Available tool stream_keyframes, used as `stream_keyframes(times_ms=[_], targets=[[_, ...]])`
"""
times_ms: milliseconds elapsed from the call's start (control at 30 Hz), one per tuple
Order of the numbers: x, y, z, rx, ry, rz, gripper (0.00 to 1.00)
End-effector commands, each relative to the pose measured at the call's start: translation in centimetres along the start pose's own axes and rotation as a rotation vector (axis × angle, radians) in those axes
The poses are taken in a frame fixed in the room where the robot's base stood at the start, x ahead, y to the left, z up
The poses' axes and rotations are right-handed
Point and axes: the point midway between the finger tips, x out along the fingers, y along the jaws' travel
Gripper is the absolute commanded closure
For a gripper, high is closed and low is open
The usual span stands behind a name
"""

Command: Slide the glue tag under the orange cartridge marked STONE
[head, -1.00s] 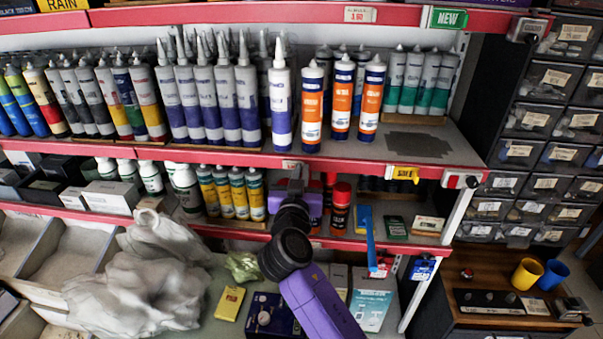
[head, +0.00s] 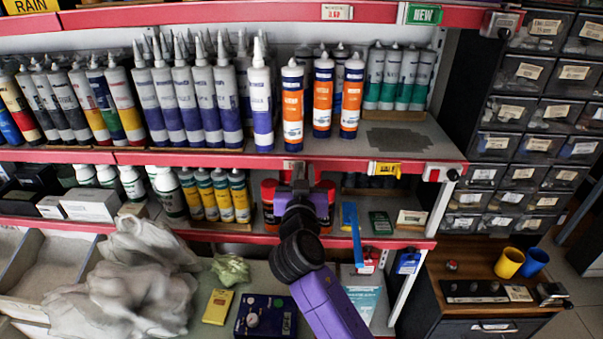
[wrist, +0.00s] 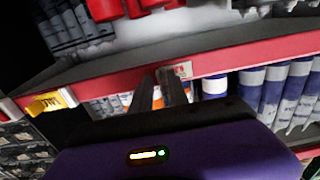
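The glue tag (head: 293,165) is a small pale label on the red front rail of the middle shelf. In the head view it sits below the leftmost orange-and-white cartridge (head: 292,104). Two more orange cartridges, (head: 323,97) and (head: 352,99), stand to its right. Their print is too small to read, so I cannot tell which says STONE. My gripper (head: 299,172) is at the rail, just below the tag. In the wrist view its two dark fingers (wrist: 161,78) are close together beside the tag (wrist: 183,70); contact and exact opening are unclear.
A white-and-purple cartridge (head: 260,100) stands left of the orange ones. A yellow tag (head: 384,169) is farther right on the same rail. Red-capped containers (head: 269,204) stand on the lower shelf close around my gripper. The rail between the two tags looks clear.

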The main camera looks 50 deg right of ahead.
Motion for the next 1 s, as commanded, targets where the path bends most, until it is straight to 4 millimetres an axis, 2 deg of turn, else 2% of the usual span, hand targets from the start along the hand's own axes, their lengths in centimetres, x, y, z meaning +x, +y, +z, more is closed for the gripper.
stream_keyframes(times_ms=[367, 467, 800, 1000], targets=[[-0.2, 0.0, 0.0, 0.001, 0.001, 0.0, 0.73], [-1.1, -0.1, 0.2, 0.001, 0.001, -0.001, 0.73], [-6.4, -0.1, 0.2, 0.0, 0.0, -0.001, 0.73], [-7.8, 0.0, 0.1, 0.0, 0.0, 0.0, 0.73]])
